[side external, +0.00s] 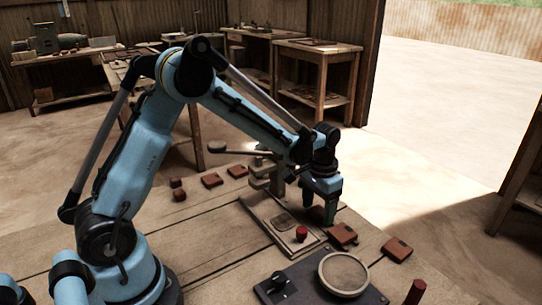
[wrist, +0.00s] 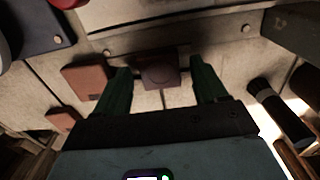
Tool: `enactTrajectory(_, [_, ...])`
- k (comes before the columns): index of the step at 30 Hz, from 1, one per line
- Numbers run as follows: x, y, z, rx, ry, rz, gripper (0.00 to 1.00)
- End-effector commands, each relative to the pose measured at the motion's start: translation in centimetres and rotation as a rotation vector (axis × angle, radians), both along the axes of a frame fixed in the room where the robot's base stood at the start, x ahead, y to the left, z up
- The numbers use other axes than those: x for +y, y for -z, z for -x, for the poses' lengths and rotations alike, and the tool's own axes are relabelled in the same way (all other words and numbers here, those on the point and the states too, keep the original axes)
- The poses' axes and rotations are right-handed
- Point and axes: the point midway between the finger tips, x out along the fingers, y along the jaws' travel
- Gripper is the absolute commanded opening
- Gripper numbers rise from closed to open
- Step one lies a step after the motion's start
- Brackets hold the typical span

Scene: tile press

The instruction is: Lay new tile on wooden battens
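My gripper (wrist: 162,78) is open, its two dark green fingers pointing down at the near edge of the press board. Between the fingertips lies a reddish-brown tile (wrist: 159,70) with a faint round mark. Gaps show between the tile and both fingers. In the side view my gripper (side external: 325,212) is low beside the press, and this tile is hidden behind it. Two more tiles (side external: 343,235) (side external: 397,249) lie to its right; one shows left of the fingers in the wrist view (wrist: 85,81). I cannot make out separate battens.
The lever press (side external: 262,172) stands close beside my gripper, on a board with a red knob (side external: 301,233). A dark plate (side external: 300,285) with a round disc (side external: 343,273) is in front. Several small brown pieces (side external: 211,180) lie behind the board.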

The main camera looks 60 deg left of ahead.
Motion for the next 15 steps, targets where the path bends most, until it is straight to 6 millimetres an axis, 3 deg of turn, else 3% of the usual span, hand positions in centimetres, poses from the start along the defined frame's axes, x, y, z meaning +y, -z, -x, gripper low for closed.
enactTrajectory(9, [0.0, -0.3, 0.0, 0.000, 0.000, 0.000, 0.71])
enactTrajectory(15, [0.0, -2.7, 0.0, 0.000, 0.000, 0.000, 0.71])
